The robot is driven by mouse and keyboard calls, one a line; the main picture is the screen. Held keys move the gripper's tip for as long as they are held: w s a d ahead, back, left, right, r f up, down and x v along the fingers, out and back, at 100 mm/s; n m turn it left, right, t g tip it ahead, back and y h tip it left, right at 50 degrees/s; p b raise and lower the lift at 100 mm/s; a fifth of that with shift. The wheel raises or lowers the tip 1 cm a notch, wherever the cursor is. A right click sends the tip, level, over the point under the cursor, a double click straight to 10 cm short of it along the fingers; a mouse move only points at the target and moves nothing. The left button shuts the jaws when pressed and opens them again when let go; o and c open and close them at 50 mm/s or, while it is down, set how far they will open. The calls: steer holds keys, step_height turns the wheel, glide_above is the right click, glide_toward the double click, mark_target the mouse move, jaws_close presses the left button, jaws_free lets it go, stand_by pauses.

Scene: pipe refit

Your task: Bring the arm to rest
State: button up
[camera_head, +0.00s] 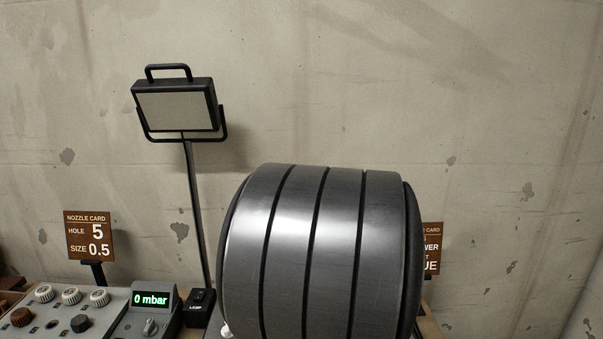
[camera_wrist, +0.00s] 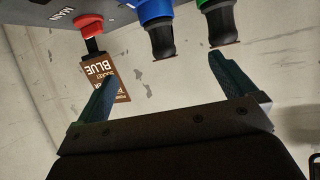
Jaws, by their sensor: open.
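My gripper (camera_wrist: 164,67) shows in the wrist view with its two teal fingers wide apart. Nothing is held between them; the concrete wall shows through the gap. Beyond the fingertips, near the upper edge of that view, are a blue connector (camera_wrist: 155,12) and a green connector (camera_wrist: 218,10), each with a black end. The fingers look apart from both. The gripper's fingers cannot be seen in the head view.
The head view shows a lamp (camera_head: 175,108), a nozzle card (camera_head: 90,236), a pressure readout (camera_head: 151,300) and a knob panel (camera_head: 62,322). A power card (camera_head: 433,248) is partly hidden; it shows upside down in the wrist view (camera_wrist: 104,70), near a red knob (camera_wrist: 88,25).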

steer(key=a+x, duration=0.1)
steer(key=x, duration=0.3)
steer(key=d+v, duration=0.2)
steer(key=v, duration=0.7)
steer(key=w+f+m+g, duration=0.1)
steer(key=f+g, duration=0.1)
steer(key=w+d+f+m+g, duration=0.1)
steer(key=w+f+g, duration=0.1)
steer(key=w+f+m+g+y, duration=0.1)
steer(key=w+f+g, duration=0.1)
steer(key=shift+w+d+f, duration=0.1)
steer(key=shift+d+f, duration=0.05)
steer(key=shift+d, duration=0.05)
steer(key=f+g, duration=0.1)
steer(key=m+g, duration=0.1)
steer(key=w+f+g, duration=0.1)
steer(key=shift+w+d+f+m+g+y, duration=0.1)
steer(key=shift+d+f+m+g+y, duration=0.2)
steer(key=shift+d+g+y, duration=0.1)
steer(key=shift+w+d+f+m+g+y, duration=0.15)
steer(key=shift+f+m+g, duration=0.2)
steer(key=shift+g, duration=0.25)
steer(key=shift+w+f+m+g+y, duration=0.15)
steer(key=shift+f+m+g, duration=0.15)
steer(key=shift+g, duration=0.3)
steer(key=shift+s, duration=0.1)
steer(key=shift+m, duration=0.35)
